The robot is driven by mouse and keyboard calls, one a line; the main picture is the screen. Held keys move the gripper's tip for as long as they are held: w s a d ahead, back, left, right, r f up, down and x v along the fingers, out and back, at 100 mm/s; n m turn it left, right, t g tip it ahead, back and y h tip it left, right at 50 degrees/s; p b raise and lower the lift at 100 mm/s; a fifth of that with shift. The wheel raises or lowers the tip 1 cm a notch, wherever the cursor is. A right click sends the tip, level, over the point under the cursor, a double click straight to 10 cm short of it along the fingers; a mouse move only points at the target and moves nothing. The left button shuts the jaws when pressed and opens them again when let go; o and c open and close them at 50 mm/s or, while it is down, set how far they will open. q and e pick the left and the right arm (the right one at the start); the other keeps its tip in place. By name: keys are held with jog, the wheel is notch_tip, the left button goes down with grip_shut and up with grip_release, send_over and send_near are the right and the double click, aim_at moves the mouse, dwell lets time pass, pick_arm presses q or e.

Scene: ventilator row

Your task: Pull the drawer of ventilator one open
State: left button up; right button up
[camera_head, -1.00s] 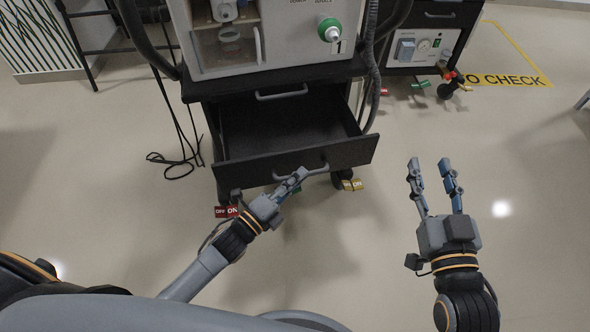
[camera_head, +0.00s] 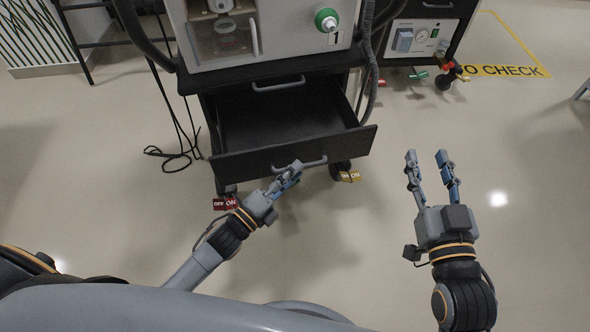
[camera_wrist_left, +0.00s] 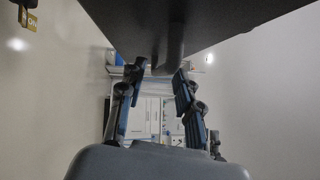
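Ventilator one (camera_head: 290,40), marked 1, stands on a black cart. The cart's drawer (camera_head: 230,160) is pulled well out, its empty inside showing. Its front carries a grey bar handle (camera_head: 318,162). My left gripper (camera_head: 294,169) is at the handle, its fingertips overlapping the bar's middle in the head view. In the left wrist view the fingers (camera_wrist_left: 158,70) are spread, with the grey handle (camera_wrist_left: 172,50) at the tips between them and a gap around it. I cannot tell whether they touch it. My right gripper (camera_head: 427,158) is open and empty over the floor at right.
Above the drawer is another handle (camera_head: 279,86) on the cart. Cables (camera_head: 178,155) lie on the floor at left. A second cart (camera_head: 418,42) stands behind at right.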

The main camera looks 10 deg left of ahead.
pick_arm(q)
jog(key=v, duration=1)
jog(key=shift+s+a, duration=0.15)
jog(key=shift+s, duration=0.2)
